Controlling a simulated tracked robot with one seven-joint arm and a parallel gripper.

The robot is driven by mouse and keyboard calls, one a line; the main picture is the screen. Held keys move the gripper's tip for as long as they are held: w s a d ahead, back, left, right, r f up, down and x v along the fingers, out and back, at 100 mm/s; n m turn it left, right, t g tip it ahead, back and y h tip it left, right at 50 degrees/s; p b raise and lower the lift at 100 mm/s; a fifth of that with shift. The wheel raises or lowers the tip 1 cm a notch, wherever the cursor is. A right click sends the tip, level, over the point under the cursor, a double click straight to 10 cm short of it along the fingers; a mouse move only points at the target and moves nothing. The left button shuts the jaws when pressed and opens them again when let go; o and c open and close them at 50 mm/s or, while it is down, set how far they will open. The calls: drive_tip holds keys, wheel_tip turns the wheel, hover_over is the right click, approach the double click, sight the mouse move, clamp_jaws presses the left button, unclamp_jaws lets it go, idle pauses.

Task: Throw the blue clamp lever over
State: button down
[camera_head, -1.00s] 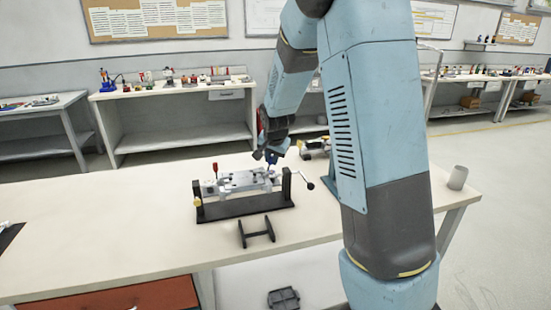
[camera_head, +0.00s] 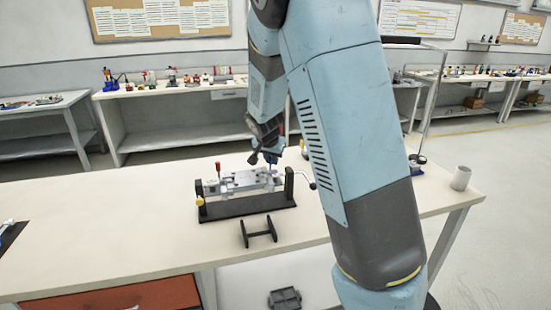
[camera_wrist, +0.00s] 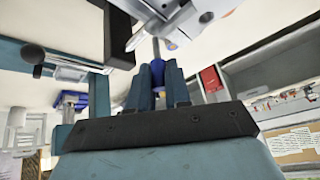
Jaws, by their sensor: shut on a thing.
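The clamp fixture stands on the white workbench, with a black base (camera_head: 245,211), black end posts and a grey metal body (camera_head: 245,181) between them. A lever with a red handle (camera_head: 218,168) stands upright at its left. My gripper (camera_head: 272,161) is at the fixture's right end, pointing down. In the wrist view, my gripper's fingers (camera_wrist: 155,76) are closed around the blue clamp lever (camera_wrist: 158,78), with a metal rod running up from between them. The fingers hide most of the lever, so its exact angle is hard to tell.
A crank handle sticks out at the fixture's right (camera_head: 304,178), close to my arm. A small black stand (camera_head: 258,232) lies in front. A grey cup (camera_head: 460,178) stands at the right bench edge.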

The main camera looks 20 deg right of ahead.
drive_tip(key=shift+s+a+f+h, duration=0.15)
drive_tip(key=shift+a+h, duration=0.15)
drive_tip(key=shift+h, duration=0.3)
drive_tip(key=shift+a+r, duration=0.1)
drive_tip(key=shift+r, duration=0.1)
drive_tip(key=c, duration=1.1)
unclamp_jaws()
drive_tip(key=shift+r, duration=0.15)
drive_tip(key=v, duration=1.3)
drive_tip(key=shift+s+a+r, duration=0.1)
drive_tip(key=shift+a, duration=0.15)
